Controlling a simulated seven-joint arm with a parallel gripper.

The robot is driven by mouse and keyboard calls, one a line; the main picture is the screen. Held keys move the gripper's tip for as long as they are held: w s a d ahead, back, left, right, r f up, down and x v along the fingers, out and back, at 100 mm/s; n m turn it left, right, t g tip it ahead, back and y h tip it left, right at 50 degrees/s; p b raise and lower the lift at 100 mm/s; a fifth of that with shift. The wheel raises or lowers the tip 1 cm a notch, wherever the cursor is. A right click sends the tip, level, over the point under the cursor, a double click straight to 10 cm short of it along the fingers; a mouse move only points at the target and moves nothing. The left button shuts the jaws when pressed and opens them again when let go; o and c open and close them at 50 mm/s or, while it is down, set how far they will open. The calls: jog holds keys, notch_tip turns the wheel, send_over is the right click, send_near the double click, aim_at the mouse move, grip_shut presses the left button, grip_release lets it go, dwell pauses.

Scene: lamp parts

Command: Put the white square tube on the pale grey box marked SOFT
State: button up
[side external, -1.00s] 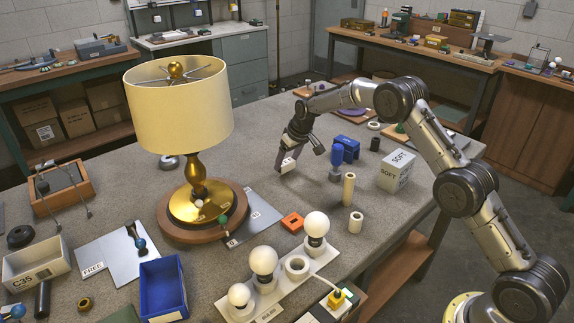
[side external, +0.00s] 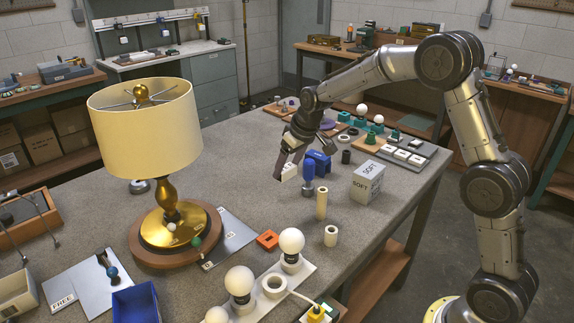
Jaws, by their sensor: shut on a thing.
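My gripper (side external: 290,167) points down over the back part of the bench. It is shut on a small white piece, the white square tube (side external: 289,173), which is partly hidden by the fingers. I cannot tell whether the tube clears the bench top. The pale grey box marked SOFT (side external: 368,184) stands on the bench to the right of my gripper, with its lettering on the top and a side. The box's visible top is bare.
A blue-topped piece (side external: 308,172) and a blue block (side external: 319,162) stand between my gripper and the box. A cream tube (side external: 321,203) and a short cream ring (side external: 331,236) stand in front. The lamp (side external: 147,130) is at left. Switch panels (side external: 405,152) lie behind the box.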

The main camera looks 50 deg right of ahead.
jog(key=s+d+r+m+h, duration=0.1)
jog(key=s+d+r, duration=0.2)
jog(key=s+d, duration=0.35)
jog(key=s+d+r+m, duration=0.2)
jog(key=s+d+r, duration=0.15)
jog(key=s, duration=0.55)
jog(key=s+d+r+m+h, duration=0.1)
jog(key=s+d+r, duration=0.35)
jog(key=s, duration=0.35)
send_near(368, 167)
jog(key=shift+w+d+f+m, duration=0.2)
jog(key=shift+w+f, duration=0.15)
jog(key=shift+w, duration=0.15)
jog(key=shift+w+d+f+m, duration=0.1)
jog(key=shift+w+d+f, duration=0.15)
jog(key=shift+w, duration=0.2)
jog(key=shift+w+d+f, duration=0.1)
jog(key=shift+w+f, duration=0.1)
jog(key=shift+f, duration=1.55)
jog(key=shift+f, duration=0.15)
jog(key=o, duration=1.3)
